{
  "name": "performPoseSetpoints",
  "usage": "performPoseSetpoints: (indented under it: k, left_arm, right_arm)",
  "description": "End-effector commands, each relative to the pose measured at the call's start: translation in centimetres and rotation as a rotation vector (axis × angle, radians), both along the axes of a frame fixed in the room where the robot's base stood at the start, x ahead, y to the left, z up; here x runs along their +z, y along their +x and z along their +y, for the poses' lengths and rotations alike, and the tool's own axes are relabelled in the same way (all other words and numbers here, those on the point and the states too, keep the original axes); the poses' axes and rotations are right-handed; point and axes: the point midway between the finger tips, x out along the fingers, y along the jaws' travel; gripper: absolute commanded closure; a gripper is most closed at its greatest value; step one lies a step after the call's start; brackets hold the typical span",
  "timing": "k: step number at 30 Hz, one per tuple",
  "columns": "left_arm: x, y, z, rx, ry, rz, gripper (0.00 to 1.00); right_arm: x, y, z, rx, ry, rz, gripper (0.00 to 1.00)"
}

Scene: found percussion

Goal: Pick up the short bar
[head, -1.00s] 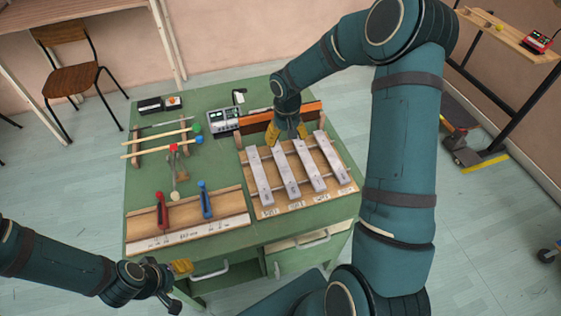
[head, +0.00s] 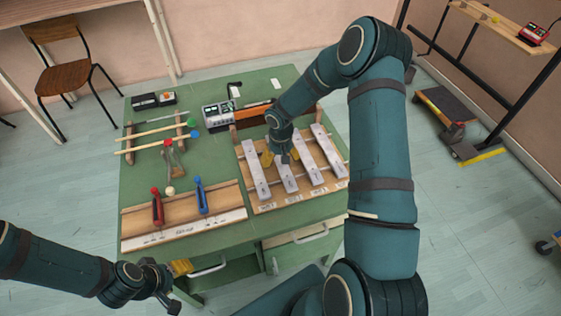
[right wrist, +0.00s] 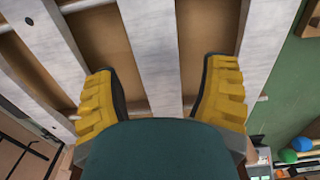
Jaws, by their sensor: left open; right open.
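Several pale metal bars lie side by side on a wooden frame (head: 262,208) on the green table; I cannot tell for sure which is the short bar. My right gripper (head: 280,158) is open over the second bar from the left (head: 288,184). In the right wrist view, the open yellow fingers (right wrist: 160,98) stand on either side of that bar (right wrist: 147,45), apart from it. Part of the bar is hidden by the gripper. The leftmost bar (head: 256,175) lies beside it. My left gripper (head: 160,284) is open and empty, low at the table's front left.
A wooden tray (head: 132,222) with a red and a blue clamp-like tool stands left of the bars. Mallets (head: 155,140) lie behind it.

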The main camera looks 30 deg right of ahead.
Motion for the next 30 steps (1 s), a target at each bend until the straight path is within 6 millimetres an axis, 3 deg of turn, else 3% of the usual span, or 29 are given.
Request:
performPoseSetpoints:
  k: [7,13,25,30]
  left_arm:
    - [0.0,0.0,0.0,0.0,0.0,0.0,0.43]
    - [0.0,0.0,0.0,0.0,0.0,0.0,0.43]
    - [0.0,0.0,0.0,0.0,0.0,0.0,0.43]
    - [0.3,0.1,0.0,0.002,0.0,-0.002,0.43]
  right_arm:
    - [-0.1,0.0,0.0,0.001,0.0,0.0,0.29]
    - [-0.1,0.0,0.0,0.001,0.0,0.0,0.99]
    - [0.1,0.0,0.0,0.002,0.0,0.0,1.0]
    - [2.1,0.1,0.0,0.002,-0.001,-0.003,1.0]
